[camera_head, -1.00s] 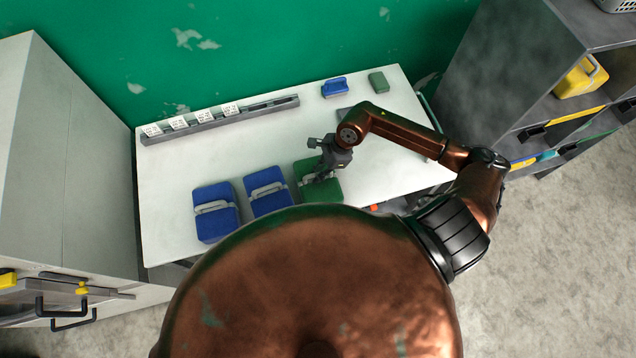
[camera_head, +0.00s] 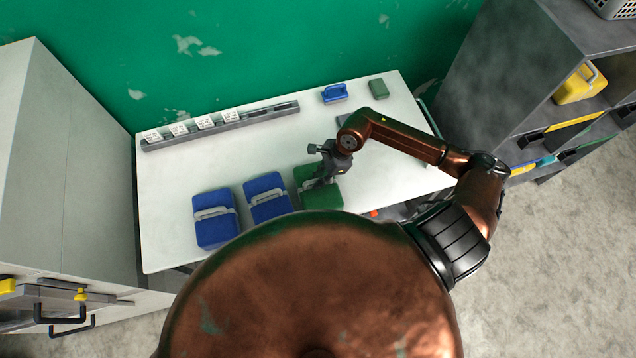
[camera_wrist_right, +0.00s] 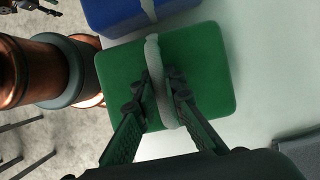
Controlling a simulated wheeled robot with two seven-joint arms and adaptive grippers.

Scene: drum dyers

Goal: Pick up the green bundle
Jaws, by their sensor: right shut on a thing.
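The green bundle (camera_head: 323,196) lies on the white table at the right end of a row with two blue bundles. I cannot tell whether the bundle is clear of the table. My left gripper is not in view.
Two blue bundles (camera_head: 215,230) (camera_head: 266,208) lie left of the green one, the nearer very close. A grey rail with white tags (camera_head: 220,122) runs along the back of the white table (camera_head: 165,185). Small blue (camera_head: 334,93) and green (camera_head: 379,88) blocks sit at the back right.

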